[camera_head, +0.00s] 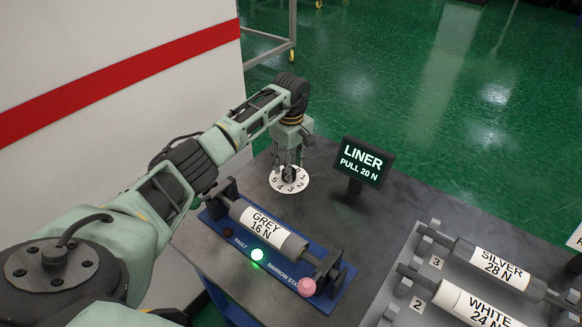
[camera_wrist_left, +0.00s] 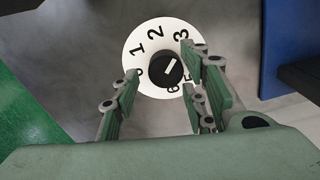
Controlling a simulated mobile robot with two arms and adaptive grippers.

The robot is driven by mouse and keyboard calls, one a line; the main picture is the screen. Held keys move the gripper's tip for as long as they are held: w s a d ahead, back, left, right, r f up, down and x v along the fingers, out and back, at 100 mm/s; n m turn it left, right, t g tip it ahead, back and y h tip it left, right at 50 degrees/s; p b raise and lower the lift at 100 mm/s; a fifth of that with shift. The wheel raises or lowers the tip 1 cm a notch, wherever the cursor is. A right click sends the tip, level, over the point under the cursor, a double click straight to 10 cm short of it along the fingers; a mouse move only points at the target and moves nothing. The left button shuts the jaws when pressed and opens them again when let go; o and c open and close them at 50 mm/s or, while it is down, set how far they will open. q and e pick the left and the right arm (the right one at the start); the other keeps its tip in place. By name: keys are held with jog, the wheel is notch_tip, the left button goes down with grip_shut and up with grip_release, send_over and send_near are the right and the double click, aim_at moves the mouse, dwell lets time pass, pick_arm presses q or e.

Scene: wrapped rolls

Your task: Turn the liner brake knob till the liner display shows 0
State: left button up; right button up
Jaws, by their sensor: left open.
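The liner brake knob (camera_wrist_left: 164,70) is black with a white pointer line, on a round white dial (camera_wrist_left: 148,86) with printed numbers. The dial also shows in the head view (camera_head: 291,187) on the dark table. My left gripper (camera_head: 289,160) is over the dial, pointing down, with open fingers on either side of the knob; I cannot tell if they touch it. The liner display (camera_head: 362,163) reads "LINER PULL 20 N". My right gripper is not in view.
A blue stand (camera_head: 224,233) holds a grey roll (camera_head: 268,230) marked 16 N, with a lit green lamp (camera_head: 257,254) and a pink knob (camera_head: 307,287). Silver (camera_head: 494,266) and white (camera_head: 470,303) rolls lie in a rack at right. A white wall (camera_head: 110,40) with a red stripe stands at left.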

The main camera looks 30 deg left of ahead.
pick_arm(q)
jog(key=shift+f, duration=1.15)
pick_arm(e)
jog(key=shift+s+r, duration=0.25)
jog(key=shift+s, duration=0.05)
pick_arm(q)
jog(key=shift+r, duration=0.1)
jog(key=c, duration=1)
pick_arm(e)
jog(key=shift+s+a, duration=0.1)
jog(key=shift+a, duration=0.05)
pick_arm(q)
jog(key=shift+w+r, duration=0.1)
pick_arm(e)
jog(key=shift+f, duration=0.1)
pick_arm(q)
jog(key=shift+n, duration=0.4)
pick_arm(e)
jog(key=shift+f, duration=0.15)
